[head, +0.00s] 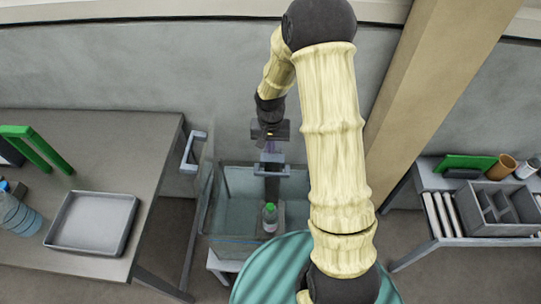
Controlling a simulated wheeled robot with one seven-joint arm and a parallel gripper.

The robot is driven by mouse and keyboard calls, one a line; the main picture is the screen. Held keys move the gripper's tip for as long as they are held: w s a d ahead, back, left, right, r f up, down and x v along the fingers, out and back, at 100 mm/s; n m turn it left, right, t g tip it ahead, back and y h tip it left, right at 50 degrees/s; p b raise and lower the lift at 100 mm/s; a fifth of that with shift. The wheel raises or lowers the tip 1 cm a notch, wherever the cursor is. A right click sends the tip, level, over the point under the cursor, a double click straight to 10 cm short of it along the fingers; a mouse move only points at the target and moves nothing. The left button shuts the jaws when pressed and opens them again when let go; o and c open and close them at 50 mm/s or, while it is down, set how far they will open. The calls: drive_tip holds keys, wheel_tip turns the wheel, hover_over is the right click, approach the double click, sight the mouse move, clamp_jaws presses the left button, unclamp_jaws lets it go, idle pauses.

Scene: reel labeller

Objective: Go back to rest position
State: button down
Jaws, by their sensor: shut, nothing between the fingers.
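My gripper (271,144) hangs at the end of my bent arm, in the upper middle of the head view. It is small and dark here, and its fingers appear shut and empty. It is above the far side of a glass-walled machine (232,190). A small bottle with a green cap (270,217) stands upright inside this machine, below and apart from the gripper. A grey bracket-like part (272,158) of the machine is close under the gripper; I cannot tell if they touch.
On the left, a grey table (95,135) holds an empty tray (93,222), a water bottle (18,212) and a green frame (37,146). On the right, a bench holds a grey divided organiser (497,208) and a brown cup (503,167). A beige pillar (437,85) stands right of my arm.

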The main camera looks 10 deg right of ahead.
drive_tip(key=shift+r, duration=0.85)
drive_tip(key=s+r+n+t, duration=0.2)
drive_tip(key=s+r+n, duration=0.1)
drive_tip(key=s+r, duration=0.9)
drive_tip(key=s+d, duration=0.1)
drive_tip(key=s, duration=0.2)
drive_tip(key=shift+s+n+t, duration=0.2)
drive_tip(key=shift+n+t, duration=0.1)
drive_tip(key=shift+f, duration=0.1)
